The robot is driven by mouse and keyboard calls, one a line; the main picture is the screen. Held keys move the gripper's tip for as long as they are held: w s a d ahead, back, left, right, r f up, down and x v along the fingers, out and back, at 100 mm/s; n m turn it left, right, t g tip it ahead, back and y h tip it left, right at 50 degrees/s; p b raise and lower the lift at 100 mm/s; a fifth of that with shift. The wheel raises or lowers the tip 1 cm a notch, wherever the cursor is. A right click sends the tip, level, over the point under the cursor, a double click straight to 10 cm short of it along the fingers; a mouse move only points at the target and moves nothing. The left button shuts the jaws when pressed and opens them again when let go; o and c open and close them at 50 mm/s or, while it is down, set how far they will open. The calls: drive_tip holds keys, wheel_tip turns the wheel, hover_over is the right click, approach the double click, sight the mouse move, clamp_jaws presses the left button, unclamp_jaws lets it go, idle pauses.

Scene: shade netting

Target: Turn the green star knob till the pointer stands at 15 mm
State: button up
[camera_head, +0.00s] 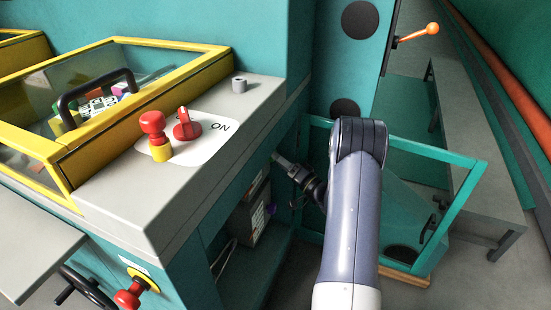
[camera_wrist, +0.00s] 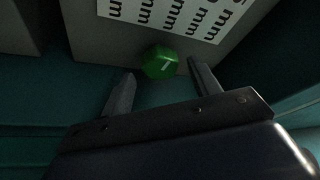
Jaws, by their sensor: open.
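The green knob (camera_wrist: 158,62) shows in the wrist view, on a grey box face below a white plate (camera_wrist: 168,14). A short pale mark lies on the knob. The plate carries rows of dark "m" lettering; its top is cut off, and I cannot read a pointer position. My gripper (camera_wrist: 161,72) is open, one finger to the left and one to the right of the knob. I cannot tell whether either finger touches it. In the head view my gripper (camera_head: 281,160) reaches into the teal cabinet opening, and the knob cannot be made out.
A grey box (camera_head: 243,222) with a pale label stands inside the cabinet. A grey console top (camera_head: 130,205) with a red knob (camera_head: 186,126) marked ON is to the left. A teal frame (camera_head: 455,205) and a grey bench (camera_head: 480,150) are to the right.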

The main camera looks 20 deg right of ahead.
drive_tip(key=shift+x, duration=1.3)
drive_tip(key=shift+c, duration=0.5)
drive_tip(key=c, duration=0.9)
